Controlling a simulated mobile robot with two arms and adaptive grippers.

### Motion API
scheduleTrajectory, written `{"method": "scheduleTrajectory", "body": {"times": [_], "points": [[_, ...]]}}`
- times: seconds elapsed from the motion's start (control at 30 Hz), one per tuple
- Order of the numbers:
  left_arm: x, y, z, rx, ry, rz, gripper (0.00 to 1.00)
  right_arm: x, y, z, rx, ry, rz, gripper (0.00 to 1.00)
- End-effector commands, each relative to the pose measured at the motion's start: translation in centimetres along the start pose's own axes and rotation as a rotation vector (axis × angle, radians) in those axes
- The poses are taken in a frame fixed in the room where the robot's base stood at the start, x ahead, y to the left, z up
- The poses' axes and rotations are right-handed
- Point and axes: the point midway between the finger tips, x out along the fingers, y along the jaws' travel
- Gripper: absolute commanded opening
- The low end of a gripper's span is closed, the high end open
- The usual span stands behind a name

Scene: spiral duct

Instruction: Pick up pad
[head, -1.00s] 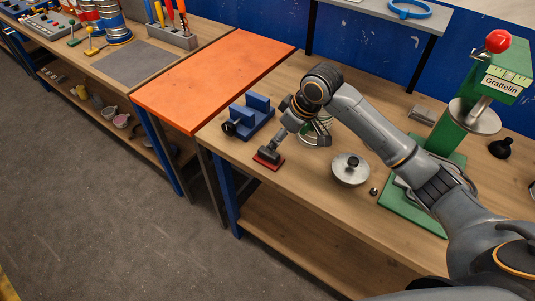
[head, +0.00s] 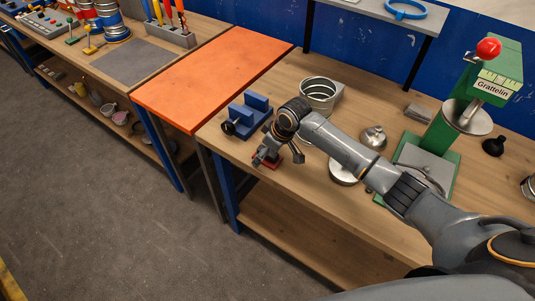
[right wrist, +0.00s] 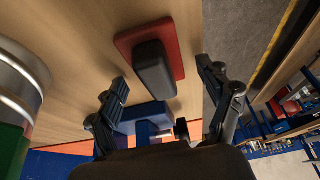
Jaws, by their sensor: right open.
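The pad has a flat red base (head: 271,165) and a dark grey block handle (right wrist: 153,68). It lies flat on the wooden bench near its front left edge. In the right wrist view its red base (right wrist: 176,42) shows around the handle. My right gripper (head: 280,157) is above the pad in the head view and hides part of it. In the right wrist view the right gripper (right wrist: 163,74) is open, its fingers spread to either side of the handle, with nothing held. My left gripper is not in view.
A blue fixture (head: 249,116) stands just behind and left of the pad. A spiral metal duct (head: 319,92) stands behind. A round metal piece (head: 342,172) sits to the right, under my arm. A green press (head: 455,125) stands further right. The orange bench top (head: 213,80) is clear.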

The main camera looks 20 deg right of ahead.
Motion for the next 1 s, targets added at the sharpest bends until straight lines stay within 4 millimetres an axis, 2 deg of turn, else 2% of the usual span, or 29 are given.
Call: {"method": "scheduleTrajectory", "body": {"times": [0.1,0.4,0.77,0.87,0.97,1.0], "points": [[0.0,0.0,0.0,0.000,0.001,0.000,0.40,0.0,0.0,0.0,0.000,0.000,0.000,0.79],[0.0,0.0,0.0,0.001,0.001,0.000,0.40,0.0,0.0,0.0,0.000,0.000,0.000,0.19],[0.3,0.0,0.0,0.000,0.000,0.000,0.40,-0.4,0.1,-0.2,-0.001,0.004,0.002,0.19],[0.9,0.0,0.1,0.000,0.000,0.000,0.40,-1.1,0.1,-0.5,-0.002,0.004,0.003,0.19],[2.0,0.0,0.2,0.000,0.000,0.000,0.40,-2.5,0.1,-1.2,-0.004,0.007,0.004,0.19],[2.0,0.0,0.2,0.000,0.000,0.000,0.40,-3.5,-0.5,-1.4,-0.006,0.006,0.000,0.19]]}}
